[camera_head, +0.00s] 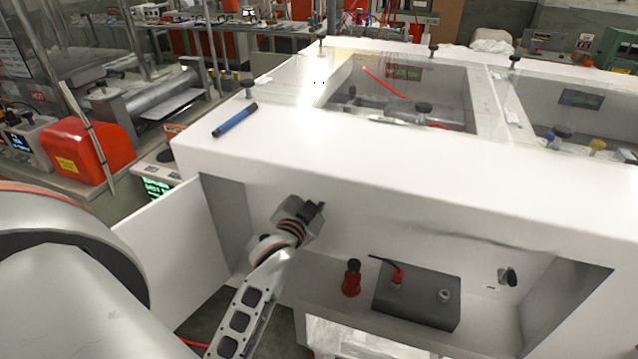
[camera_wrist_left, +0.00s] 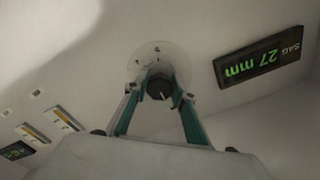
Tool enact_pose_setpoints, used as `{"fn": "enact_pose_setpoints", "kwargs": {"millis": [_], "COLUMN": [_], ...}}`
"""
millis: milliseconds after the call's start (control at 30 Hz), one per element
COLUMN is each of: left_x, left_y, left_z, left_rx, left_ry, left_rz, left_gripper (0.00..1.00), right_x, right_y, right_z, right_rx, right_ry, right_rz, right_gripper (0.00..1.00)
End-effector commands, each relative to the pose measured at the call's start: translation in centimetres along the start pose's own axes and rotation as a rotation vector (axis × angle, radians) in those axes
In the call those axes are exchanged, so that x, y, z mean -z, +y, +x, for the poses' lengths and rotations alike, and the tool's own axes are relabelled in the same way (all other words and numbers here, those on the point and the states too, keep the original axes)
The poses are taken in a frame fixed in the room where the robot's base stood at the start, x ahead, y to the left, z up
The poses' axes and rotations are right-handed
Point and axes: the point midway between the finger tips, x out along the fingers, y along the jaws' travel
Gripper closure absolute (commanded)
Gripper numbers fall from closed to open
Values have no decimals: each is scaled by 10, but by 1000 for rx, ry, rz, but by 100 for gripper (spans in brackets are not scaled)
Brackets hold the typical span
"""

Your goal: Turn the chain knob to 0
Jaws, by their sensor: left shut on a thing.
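My left gripper (camera_wrist_left: 157,94) has its two fingers closed on the sides of a dark knob (camera_wrist_left: 159,87) with a light pointer line. The knob sits on a pale round dial plate (camera_wrist_left: 150,53) on a white panel. The dial's markings are too faint to read. In the head view my left gripper (camera_head: 312,220) reaches the front of the white machine (camera_head: 400,190), and its body hides the knob. A display (camera_wrist_left: 260,57), upside down in the wrist view, reads "SAG 27 mm" in green. My right gripper is not in view.
A second black knob (camera_head: 507,277) is on the front panel at right. A red-based plunger (camera_head: 352,279) and a dark grey box (camera_head: 418,296) stand in the recess. An open white door panel (camera_head: 175,240) is left of the gripper. A blue marker (camera_head: 235,120) lies on top.

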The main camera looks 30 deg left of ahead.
Motion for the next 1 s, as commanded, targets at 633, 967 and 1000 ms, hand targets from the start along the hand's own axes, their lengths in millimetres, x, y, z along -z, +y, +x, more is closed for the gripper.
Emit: {"fn": "enact_pose_setpoints", "kwargs": {"millis": [633,967,1000], "left_x": [0,-1,0], "left_y": [1,1,0], "left_z": [-19,-83,-90], "left_rx": [-1,-2,-1], "left_ry": [0,-2,-1], "left_rz": [0,-1,-1], "left_gripper": [58,58,58], "right_x": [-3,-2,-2], "right_y": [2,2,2], "right_z": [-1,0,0], "right_rx": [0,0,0], "right_ry": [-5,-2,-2], "right_rz": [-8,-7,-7], "right_gripper": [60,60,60]}}
